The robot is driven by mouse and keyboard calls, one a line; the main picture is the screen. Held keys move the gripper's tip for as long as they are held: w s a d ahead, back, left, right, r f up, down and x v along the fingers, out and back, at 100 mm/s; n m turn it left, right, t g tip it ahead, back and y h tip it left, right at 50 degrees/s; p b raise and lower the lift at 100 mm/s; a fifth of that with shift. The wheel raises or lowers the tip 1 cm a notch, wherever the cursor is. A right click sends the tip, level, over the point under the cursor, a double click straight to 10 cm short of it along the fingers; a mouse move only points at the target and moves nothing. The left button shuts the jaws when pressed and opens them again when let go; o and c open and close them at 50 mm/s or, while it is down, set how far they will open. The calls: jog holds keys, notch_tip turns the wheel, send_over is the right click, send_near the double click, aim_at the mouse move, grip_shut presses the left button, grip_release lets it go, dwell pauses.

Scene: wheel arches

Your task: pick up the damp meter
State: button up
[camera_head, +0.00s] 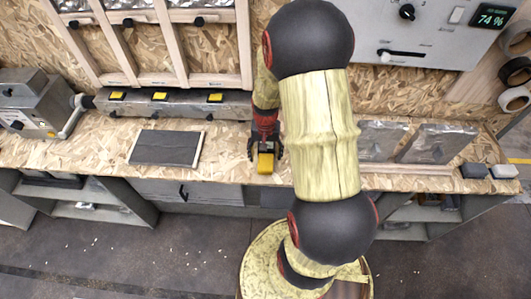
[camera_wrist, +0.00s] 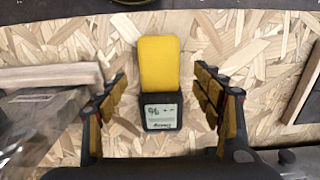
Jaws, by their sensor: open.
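The damp meter (camera_wrist: 159,65) is a yellow block with a dark end that carries a small pale display. It lies on the chipboard worktop (camera_head: 100,160) near its front edge. In the wrist view it sits between the two fingers of my gripper (camera_wrist: 160,110), with a gap on each side. My gripper is open and above the meter; the pads do not touch it. In the head view the meter (camera_head: 265,164) shows just below my gripper (camera_head: 265,148), partly covered by it.
A dark flat panel (camera_head: 166,147) lies on the worktop to the left. Foil-wrapped panels (camera_head: 436,143) and two small blocks (camera_head: 473,171) lie to the right. A grey rail (camera_head: 180,103) with yellow switches runs along the back. Worktop just left of the meter is clear.

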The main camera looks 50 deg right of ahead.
aim_at(266, 160)
notch_tip(266, 160, down, 5)
jog(key=shift+r+b, duration=0.2)
jog(key=shift+b, duration=0.45)
jog(key=shift+c, duration=0.9)
jog(key=c, duration=0.9)
jog(key=shift+d+r, duration=0.1)
jog(key=shift+r, duration=0.05)
